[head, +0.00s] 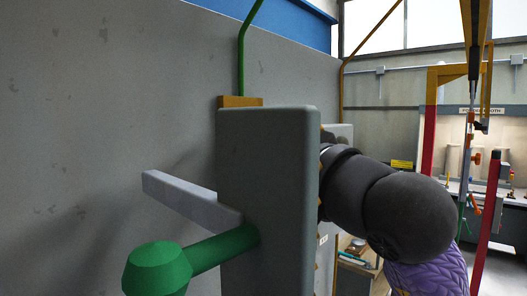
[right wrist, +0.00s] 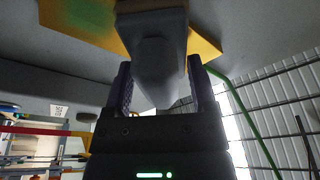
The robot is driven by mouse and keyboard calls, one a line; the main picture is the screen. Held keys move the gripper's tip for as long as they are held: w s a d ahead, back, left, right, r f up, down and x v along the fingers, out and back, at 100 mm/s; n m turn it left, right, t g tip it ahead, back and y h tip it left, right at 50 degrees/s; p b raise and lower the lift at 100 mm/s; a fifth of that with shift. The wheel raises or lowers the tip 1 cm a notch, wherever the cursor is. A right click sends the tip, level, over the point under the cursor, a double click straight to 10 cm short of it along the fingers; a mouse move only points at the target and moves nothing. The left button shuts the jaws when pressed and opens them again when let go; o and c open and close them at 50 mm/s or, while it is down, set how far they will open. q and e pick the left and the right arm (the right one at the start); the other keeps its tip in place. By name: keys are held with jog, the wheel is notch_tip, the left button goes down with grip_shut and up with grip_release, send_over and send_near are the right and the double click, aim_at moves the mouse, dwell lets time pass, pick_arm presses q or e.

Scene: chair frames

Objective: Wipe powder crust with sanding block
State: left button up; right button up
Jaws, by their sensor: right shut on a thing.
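My right gripper (right wrist: 160,85) shows in the right wrist view, its two purple-padded fingers shut on a grey, blunt-ended piece (right wrist: 157,60), which I take to be the sanding block. The held piece reaches up to a flat yellow-orange surface (right wrist: 204,47); I cannot tell whether they touch. A soft green patch (right wrist: 92,14) shows on that surface at upper left; I cannot tell whether it is powder crust. In the head view the right gripper and held piece are hidden behind a tall grey rounded slab. My left gripper is not in view.
The grey slab (head: 265,190) stands close in the middle of the head view. A green pipe with a knob (head: 160,268) and a grey bar (head: 190,198) meet its left side. A grey wall (head: 110,120) fills the left. A workbench (head: 357,262) stands low behind my right arm.

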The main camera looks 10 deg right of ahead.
jog(key=shift+w+d, duration=0.6)
jog(key=shift+d, duration=0.15)
jog(key=shift+w+d, duration=0.1)
jog(key=shift+w+d, duration=0.65)
jog(key=shift+d, duration=0.2)
jog(key=shift+f, duration=0.1)
notch_tip(320, 180, down, 2)
jog(key=b, duration=0.2)
jog(key=shift+b, duration=0.35)
jog(key=shift+s+a, duration=0.1)
